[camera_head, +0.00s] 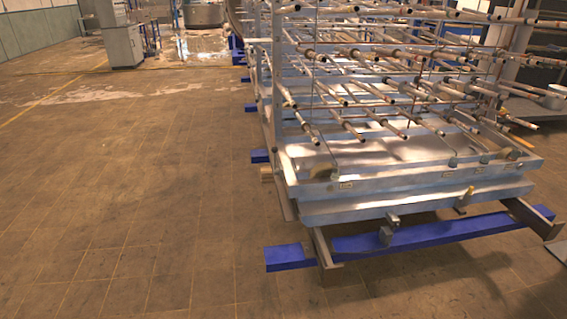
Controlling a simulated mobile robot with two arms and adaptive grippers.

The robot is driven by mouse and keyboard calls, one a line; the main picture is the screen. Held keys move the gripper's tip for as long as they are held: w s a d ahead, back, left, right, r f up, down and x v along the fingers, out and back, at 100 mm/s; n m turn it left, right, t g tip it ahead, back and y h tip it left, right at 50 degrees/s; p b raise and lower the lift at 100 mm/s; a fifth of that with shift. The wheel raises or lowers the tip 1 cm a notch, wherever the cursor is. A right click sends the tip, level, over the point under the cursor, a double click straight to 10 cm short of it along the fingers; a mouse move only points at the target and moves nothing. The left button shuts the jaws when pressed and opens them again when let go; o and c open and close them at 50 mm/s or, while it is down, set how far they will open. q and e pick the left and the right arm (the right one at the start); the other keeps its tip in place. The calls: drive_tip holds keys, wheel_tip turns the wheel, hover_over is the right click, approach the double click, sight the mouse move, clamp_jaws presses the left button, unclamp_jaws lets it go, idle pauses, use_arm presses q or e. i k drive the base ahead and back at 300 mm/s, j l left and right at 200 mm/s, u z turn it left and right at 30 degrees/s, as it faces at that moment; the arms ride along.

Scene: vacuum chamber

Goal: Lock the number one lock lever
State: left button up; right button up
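The front of a large metal rack (420,180) fills the right half of the head view. A small metal bracket (391,222) sticks up near the middle of its lower front edge. A small yellowish fitting (465,196) sits further right on that edge, and a curved tan piece (323,171) lies near the front left corner. I cannot tell which of these, if any, is the number one lock lever; no number is readable. Neither of my grippers is in view.
Blue beams (400,238) lie under the rack and stick out at its front and left side. Many rods (375,130) project from the rack toward me. The tiled floor (120,200) at left is clear. A white cabinet (124,46) stands far back left.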

sight(275, 171)
drive_tip(key=k+j+z, duration=0.1)
drive_tip(key=j, duration=0.8)
drive_tip(key=i+j, duration=0.4)
drive_tip(key=i+j+z, duration=0.1)
drive_tip(key=i+j, duration=0.25)
drive_tip(key=j, duration=0.15)
drive_tip(key=i+j, duration=0.75)
drive_tip(key=j, duration=0.2)
drive_tip(key=i+j+z, duration=0.1)
drive_tip(key=i+j, duration=0.65)
drive_tip(key=j, duration=0.25)
